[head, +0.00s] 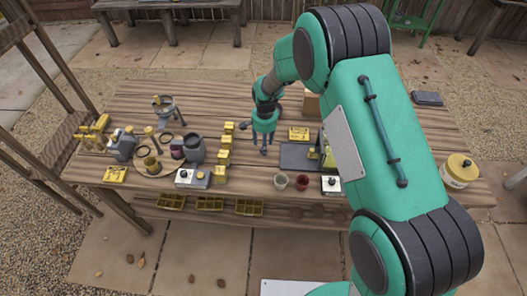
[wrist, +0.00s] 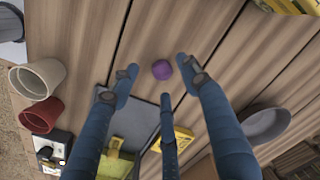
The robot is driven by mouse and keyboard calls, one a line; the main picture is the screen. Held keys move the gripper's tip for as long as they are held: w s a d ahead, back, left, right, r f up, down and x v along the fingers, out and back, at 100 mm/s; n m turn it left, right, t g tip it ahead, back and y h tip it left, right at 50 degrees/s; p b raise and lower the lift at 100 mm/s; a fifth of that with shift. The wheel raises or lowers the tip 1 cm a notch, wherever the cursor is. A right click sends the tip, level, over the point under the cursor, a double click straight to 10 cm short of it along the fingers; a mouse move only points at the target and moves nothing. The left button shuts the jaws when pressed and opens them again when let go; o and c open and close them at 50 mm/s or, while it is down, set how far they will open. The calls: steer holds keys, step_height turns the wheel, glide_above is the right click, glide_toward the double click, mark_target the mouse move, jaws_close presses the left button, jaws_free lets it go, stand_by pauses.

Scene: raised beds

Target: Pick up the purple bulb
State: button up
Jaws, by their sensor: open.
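The purple bulb (wrist: 162,69) is small and round and lies on the wooden table in the wrist view. My gripper (wrist: 156,76) is open and empty, its blue fingers spread, with the bulb showing between the tips of the outer two. I cannot tell how far above the bulb the tips are. In the head view my gripper (head: 264,142) points down over the middle of the table. I cannot make out the bulb there; the gripper may hide it.
A beige cup (head: 280,181) and a red cup (head: 302,183) stand near the front edge. A dark grey tray (head: 294,157) lies right of the gripper, a yellow box (head: 299,133) behind it. Yellow blocks (head: 224,157) line up to the left. A round grey dish (wrist: 265,124) shows in the wrist view.

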steer(key=shift+f, duration=1.5)
steer(key=c, duration=1)
